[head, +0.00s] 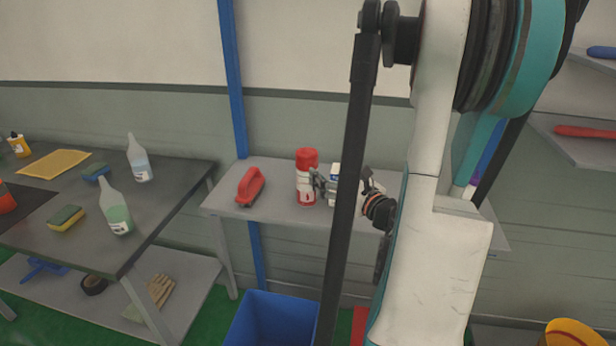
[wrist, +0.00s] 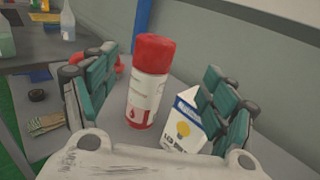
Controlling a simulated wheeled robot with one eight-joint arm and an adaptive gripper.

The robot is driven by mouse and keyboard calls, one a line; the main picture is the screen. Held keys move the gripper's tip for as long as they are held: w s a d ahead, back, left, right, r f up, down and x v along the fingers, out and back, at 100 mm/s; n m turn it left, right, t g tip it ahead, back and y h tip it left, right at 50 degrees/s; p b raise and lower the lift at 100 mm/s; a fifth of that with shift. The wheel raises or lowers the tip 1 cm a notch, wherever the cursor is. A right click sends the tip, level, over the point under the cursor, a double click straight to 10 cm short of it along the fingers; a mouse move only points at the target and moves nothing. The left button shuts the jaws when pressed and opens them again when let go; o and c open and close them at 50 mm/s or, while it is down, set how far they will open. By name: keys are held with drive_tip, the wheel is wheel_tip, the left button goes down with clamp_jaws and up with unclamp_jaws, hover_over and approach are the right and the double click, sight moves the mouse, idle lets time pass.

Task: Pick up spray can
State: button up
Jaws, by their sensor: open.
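The spray can (head: 306,180) is red and white with a red cap and stands upright on the small grey table (head: 232,206). In the wrist view the spray can (wrist: 147,90) stands between the two spread fingers, nearer the middle than either finger. My gripper (wrist: 160,100) is open, and no finger is seen gripping the can. In the head view my gripper (head: 318,186) is at the can's right side, partly hidden by my arm.
A white LED bulb box (wrist: 186,125) stands right of the can, close to the right finger. A red-handled brush (head: 250,186) lies left of the can. A blue bin (head: 270,318) is below. A dark table (head: 150,205) with bottles and sponges stands left.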

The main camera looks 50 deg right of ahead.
sight(313, 164)
drive_tip(key=x, duration=0.5)
drive_tip(key=shift+w+b, duration=0.3)
drive_tip(key=shift+b, duration=0.1)
drive_tip(key=w, duration=0.1)
drive_tip(key=w+b, duration=0.1)
drive_tip(key=w, duration=0.2)
drive_tip(key=shift+w+d+f, duration=0.25)
drive_tip(key=shift+d+f, duration=0.05)
drive_tip(key=shift+f, duration=0.1)
drive_tip(key=shift+w+d, duration=0.2)
drive_tip(key=shift+w, duration=0.15)
drive_tip(key=shift+r, duration=0.1)
drive_tip(key=c, duration=1.8)
drive_tip(key=shift+r, duration=0.1)
